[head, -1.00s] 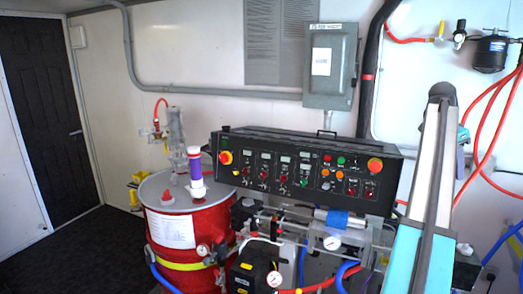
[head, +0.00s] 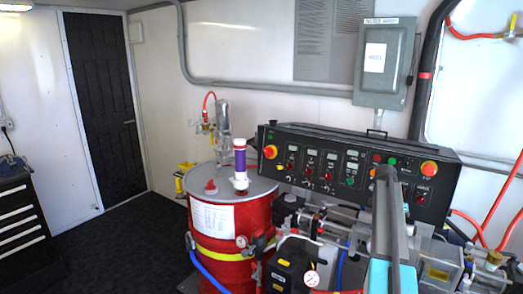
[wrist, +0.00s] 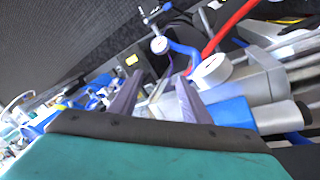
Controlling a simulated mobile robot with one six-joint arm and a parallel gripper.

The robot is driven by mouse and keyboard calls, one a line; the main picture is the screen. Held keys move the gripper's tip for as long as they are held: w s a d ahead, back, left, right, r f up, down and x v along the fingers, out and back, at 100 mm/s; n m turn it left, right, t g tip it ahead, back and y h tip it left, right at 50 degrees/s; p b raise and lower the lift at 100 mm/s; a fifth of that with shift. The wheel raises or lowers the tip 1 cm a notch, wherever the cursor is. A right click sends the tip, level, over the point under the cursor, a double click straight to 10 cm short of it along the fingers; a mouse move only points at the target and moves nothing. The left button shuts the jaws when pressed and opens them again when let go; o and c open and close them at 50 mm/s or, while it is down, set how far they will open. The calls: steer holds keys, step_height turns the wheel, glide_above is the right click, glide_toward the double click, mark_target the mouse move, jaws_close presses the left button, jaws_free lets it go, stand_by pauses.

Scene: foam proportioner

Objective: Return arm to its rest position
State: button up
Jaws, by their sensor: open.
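My gripper (wrist: 157,82) shows in the wrist view with its two dark fingers spread apart and nothing between them. Beyond the fingers are pump parts: a blue and silver cylinder (wrist: 232,110), a white round gauge (wrist: 212,70), and blue and red hoses. I cannot tell how far the fingers are from these parts. In the head view my arm rises at the lower right, in front of the black control panel (head: 340,168). My gripper cannot be made out there.
A red drum (head: 238,225) with a purple and white cylinder (head: 240,160) on its lid stands left of the panel. A grey electrical box (head: 384,68) hangs on the wall above. Red hoses run at the right. Dark floor (head: 110,245) is open at the left, beside a black drawer cabinet (head: 22,225).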

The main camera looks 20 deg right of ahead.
steer(key=s+a+f+n+g+b, duration=0.25)
steer(key=a+f+n, duration=0.45)
steer(key=a+f, duration=2.55)
steer(key=s+a+f+n, duration=0.3)
steer(key=s+a+f, duration=0.3)
steer(key=s, duration=0.3)
steer(key=s+a+f+n+y+b, duration=0.1)
steer(key=s+a+f+n, duration=0.3)
steer(key=s+a+f, duration=0.2)
steer(key=s+a+f+n+b, duration=0.1)
steer(key=s+a+f+n, duration=0.3)
steer(key=s+a, duration=0.6)
steer(key=shift+s+f+y, duration=0.4)
steer(key=shift+s+f, duration=0.8)
steer(key=shift+s, duration=0.55)
